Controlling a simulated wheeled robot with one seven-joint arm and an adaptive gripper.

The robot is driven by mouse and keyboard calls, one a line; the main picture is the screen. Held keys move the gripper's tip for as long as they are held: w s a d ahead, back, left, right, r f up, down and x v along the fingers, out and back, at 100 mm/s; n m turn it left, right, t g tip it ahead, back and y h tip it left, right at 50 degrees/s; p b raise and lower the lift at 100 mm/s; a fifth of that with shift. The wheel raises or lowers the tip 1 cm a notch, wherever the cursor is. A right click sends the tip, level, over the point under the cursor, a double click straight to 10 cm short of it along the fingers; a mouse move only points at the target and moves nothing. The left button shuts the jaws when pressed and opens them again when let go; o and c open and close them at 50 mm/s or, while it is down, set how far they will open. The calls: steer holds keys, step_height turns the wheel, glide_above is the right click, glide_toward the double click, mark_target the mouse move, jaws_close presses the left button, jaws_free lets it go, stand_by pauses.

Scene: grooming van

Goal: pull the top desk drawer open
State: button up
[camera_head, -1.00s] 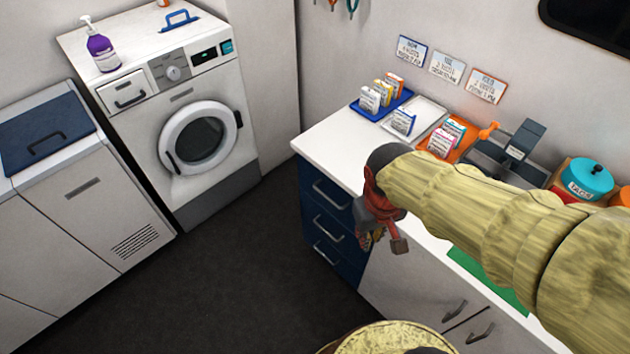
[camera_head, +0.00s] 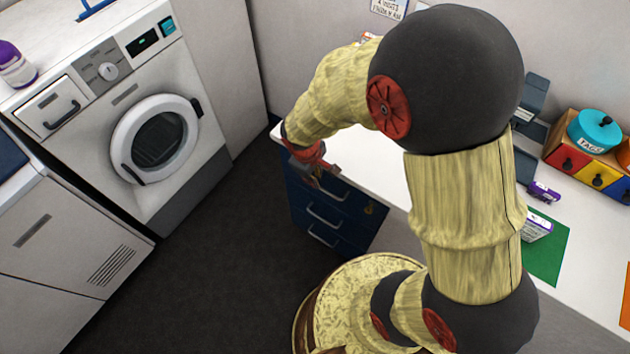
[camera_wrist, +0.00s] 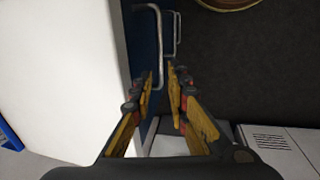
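The desk's blue drawer stack (camera_head: 345,232) stands under the white counter. In the head view my gripper (camera_head: 322,178) is at the front of the top drawer and partly hides it and its handle. In the wrist view a silver bar handle (camera_wrist: 158,30) stands out from the blue front. Its near end lies between the fingertips of my gripper (camera_wrist: 160,82), which are apart. I cannot tell whether a finger touches the bar. A second handle (camera_wrist: 178,35) shows beyond it. The top drawer looks shut, though my gripper hides part of its front.
The white counter (camera_head: 385,170) runs right, with a green mat (camera_head: 548,250) and a box with a teal-lidded tub (camera_head: 595,130) on it. A washing machine (camera_head: 150,140) stands at the left. The dark floor (camera_head: 230,240) before the drawers is clear.

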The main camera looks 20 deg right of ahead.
steer(key=f, duration=0.2)
steer(key=f+b, duration=0.1)
steer(key=f, duration=0.1)
steer(key=d+f+b, duration=0.1)
steer(key=f, duration=0.1)
steer(key=shift+w+f, duration=0.25)
steer(key=shift+w, duration=0.1)
steer(key=shift+c, duration=0.9)
jaws_close()
